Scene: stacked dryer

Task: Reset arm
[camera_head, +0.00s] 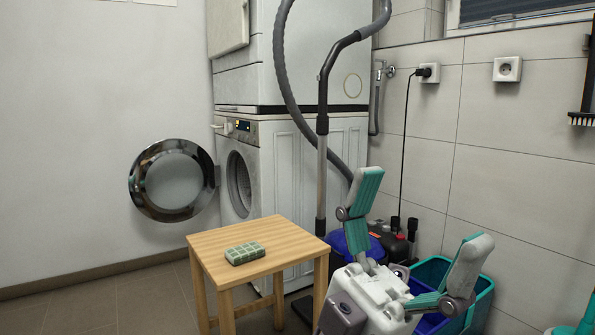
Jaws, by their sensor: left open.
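My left gripper (421,212) is at the lower right of the head view. Its two grey and teal fingers are spread wide apart, with nothing between them. It is in front of the blue bin and the vacuum cleaner and to the right of the wooden stool, with the tips pointing up. A small teal and grey piece at the bottom right corner looks like part of my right gripper (587,316). Most of it is outside the view, so its opening cannot be seen.
A wooden stool (222,243) bears a green box-like item (245,253). Behind stands a washing machine (290,165), its round door (172,181) swung open, under a dryer (300,60). A vacuum hose (283,75) rises in front. A teal-rimmed blue bin (482,300) stands by the wall.

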